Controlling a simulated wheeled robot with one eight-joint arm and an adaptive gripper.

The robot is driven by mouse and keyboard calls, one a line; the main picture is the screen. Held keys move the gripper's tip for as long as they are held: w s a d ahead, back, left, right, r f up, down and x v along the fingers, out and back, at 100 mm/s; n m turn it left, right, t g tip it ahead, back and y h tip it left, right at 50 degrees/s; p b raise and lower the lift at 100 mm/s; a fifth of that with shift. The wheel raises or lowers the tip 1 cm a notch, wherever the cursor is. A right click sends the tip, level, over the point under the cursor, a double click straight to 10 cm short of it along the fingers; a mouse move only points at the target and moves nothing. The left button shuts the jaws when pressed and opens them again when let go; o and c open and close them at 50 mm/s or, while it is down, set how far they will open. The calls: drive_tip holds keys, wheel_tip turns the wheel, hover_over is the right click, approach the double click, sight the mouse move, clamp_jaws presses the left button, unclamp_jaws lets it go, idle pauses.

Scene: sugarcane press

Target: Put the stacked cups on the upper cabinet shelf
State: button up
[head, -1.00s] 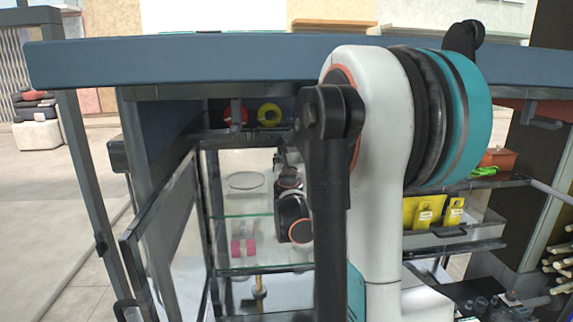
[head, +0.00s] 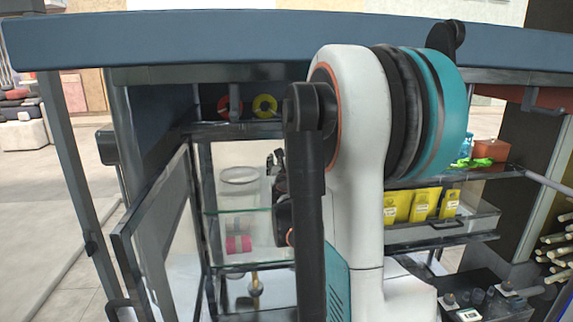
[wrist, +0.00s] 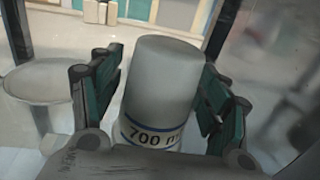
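The stacked cups show in the wrist view as a pale grey, tapered shape (wrist: 163,80) with a blue band and "700 m" lettering near the bottom. They stand between the two teal-padded fingers of my gripper (wrist: 165,95), which close around them; exact finger contact is hard to see. In the head view my gripper (head: 279,163) is mostly hidden behind my arm, in front of the glass cabinet near its upper shelf (head: 228,211). The cups are hidden there. A round plate (head: 240,174) rests on that shelf and shows at the left of the wrist view (wrist: 35,80).
The cabinet's glass door (head: 160,225) stands open at the left. A pink object (head: 238,244) is on the lower shelf. The blue tabletop (head: 200,40) overhangs the cabinet. Yellow boxes (head: 422,203) sit in a tray at the right.

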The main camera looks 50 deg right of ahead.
drive_tip(key=shift+s+r, duration=0.1)
drive_tip(key=shift+s, duration=0.05)
drive_tip(key=shift+r, duration=0.1)
drive_tip(key=v, duration=1.2)
idle(0.4)
